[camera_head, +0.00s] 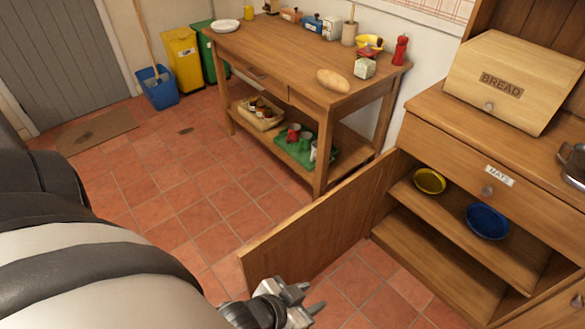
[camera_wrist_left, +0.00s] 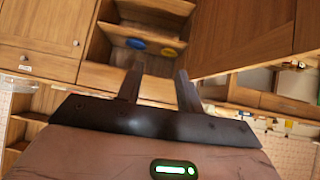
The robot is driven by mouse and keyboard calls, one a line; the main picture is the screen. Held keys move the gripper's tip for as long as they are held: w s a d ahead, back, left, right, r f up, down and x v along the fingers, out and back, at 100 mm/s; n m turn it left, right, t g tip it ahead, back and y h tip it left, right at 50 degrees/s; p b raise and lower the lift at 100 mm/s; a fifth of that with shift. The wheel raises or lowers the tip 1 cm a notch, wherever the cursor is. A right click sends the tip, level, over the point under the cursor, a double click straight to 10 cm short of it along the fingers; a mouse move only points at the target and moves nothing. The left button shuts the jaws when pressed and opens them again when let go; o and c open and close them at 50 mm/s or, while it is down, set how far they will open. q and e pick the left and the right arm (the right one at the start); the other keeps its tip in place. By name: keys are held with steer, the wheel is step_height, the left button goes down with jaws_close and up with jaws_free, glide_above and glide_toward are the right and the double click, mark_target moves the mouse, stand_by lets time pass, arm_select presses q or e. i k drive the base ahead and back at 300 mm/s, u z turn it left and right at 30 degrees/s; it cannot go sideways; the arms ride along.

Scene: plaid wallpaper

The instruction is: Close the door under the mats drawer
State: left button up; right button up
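The wooden door (camera_head: 318,228) under the mats drawer (camera_head: 520,200) stands wide open, swung out from the left side of the cabinet opening. In the left wrist view, which looks upside down, the door (camera_wrist_left: 243,35) is a large brown panel at the upper right. The drawer is shut, with a "MATS" label and a round knob. My left gripper (camera_head: 304,298) is near the door's lower free end, on the near side. Its two fingers (camera_wrist_left: 158,88) are apart with nothing between them. I cannot tell whether it touches the door. My right gripper is not in view.
The open cabinet holds a yellow bowl (camera_head: 430,181) and a blue bowl (camera_head: 487,222) on its shelf. A bread box (camera_head: 515,80) stands on the cabinet top. A wooden worktable (camera_head: 290,60) stands behind the door. Tiled floor (camera_head: 200,205) is clear left of the door.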

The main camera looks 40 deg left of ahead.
mark_target(301, 247)
steer(key=u, duration=3.2)
steer(key=i, duration=1.3)
steer(key=z, duration=0.85)
steer(key=i, duration=0.75)
steer(key=z, duration=3.2)
